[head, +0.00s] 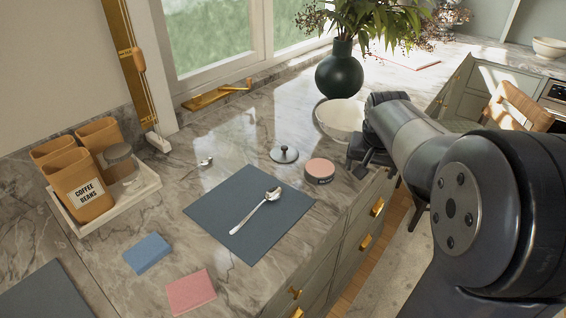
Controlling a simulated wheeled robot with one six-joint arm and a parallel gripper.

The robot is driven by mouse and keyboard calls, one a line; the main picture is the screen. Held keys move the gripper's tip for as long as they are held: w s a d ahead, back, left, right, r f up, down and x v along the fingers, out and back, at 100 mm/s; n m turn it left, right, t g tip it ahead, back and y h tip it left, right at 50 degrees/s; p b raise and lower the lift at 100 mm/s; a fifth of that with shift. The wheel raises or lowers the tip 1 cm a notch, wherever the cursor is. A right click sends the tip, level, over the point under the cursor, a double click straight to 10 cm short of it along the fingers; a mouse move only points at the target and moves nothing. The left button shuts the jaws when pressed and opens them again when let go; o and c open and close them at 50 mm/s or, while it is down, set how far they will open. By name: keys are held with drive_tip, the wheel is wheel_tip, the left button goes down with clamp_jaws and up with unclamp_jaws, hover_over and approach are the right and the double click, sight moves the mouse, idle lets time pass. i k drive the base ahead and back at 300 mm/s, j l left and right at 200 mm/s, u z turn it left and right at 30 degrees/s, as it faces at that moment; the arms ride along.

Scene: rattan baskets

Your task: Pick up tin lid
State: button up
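A round grey lid with a small knob (284,154) lies flat on the marble counter, behind the dark mat; it looks like the tin lid. A short round tin with a pink top (320,170) stands just right of it, apart from it. My gripper (374,170) is over the counter's front edge, right of the pink-topped tin and clear of the lid. Its dark fingers look spread, with nothing seen between them. My arm hides part of the gripper.
A white bowl (341,118) and a dark green vase (339,72) stand behind. A spoon (257,210) lies on the dark mat (215,205). Left are a white tray (150,189) of orange canisters (83,192), a blue sponge (147,253) and a pink sponge (190,291).

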sight(281, 154)
drive_tip(key=l+u, duration=0.1)
drive_tip(key=u, duration=0.3)
drive_tip(key=i+l+u, duration=0.1)
drive_tip(key=u, duration=0.3)
drive_tip(key=l+u, duration=0.1)
drive_tip(key=u, duration=0.25)
drive_tip(key=l+u, duration=0.4)
drive_tip(key=l, duration=0.45)
drive_tip(key=l+u, duration=0.4)
drive_tip(key=l, duration=0.45)
drive_tip(key=k+l, duration=0.1)
drive_tip(key=l, duration=0.25)
